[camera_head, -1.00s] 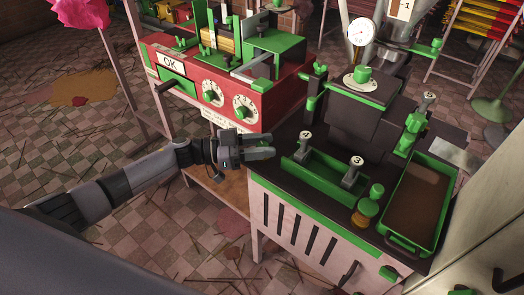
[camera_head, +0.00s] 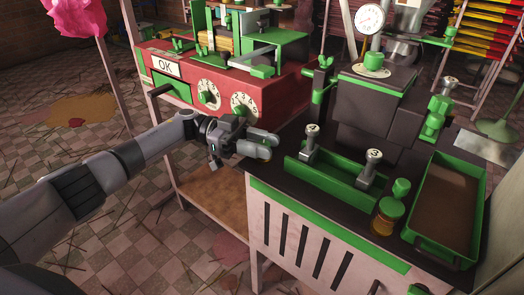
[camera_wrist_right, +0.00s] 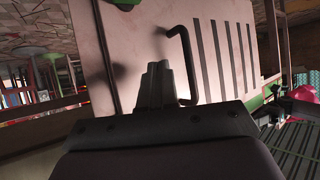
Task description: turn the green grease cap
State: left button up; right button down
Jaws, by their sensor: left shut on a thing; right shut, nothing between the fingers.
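A green cap (camera_head: 374,63) sits on a pale disc atop the dark machine, below a round gauge. Another green cap (camera_head: 391,208) tops a small amber jar near the bench's front right; I cannot tell which is the grease cap. My left gripper (camera_head: 264,146) is left of both and apart from them, near the bench's left edge. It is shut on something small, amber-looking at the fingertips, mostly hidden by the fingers. In the right wrist view, my right gripper (camera_wrist_right: 158,82) is shut and empty, facing a pale slotted panel (camera_wrist_right: 225,50).
A green holder (camera_head: 335,181) with numbered plungers and a green tray (camera_head: 412,237) of brown material stand on the dark bench. A red machine (camera_head: 283,98) with dials is behind my left gripper. A dark handle (camera_wrist_right: 182,62) is close to my right gripper.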

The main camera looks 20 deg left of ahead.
dwell(0.4)
pick_arm(q)
jog(key=o, duration=1)
jog(key=shift+c, duration=0.2)
jog(key=a+b, duration=0.1)
jog(key=a, duration=0.6)
jog(key=shift+w, duration=0.35)
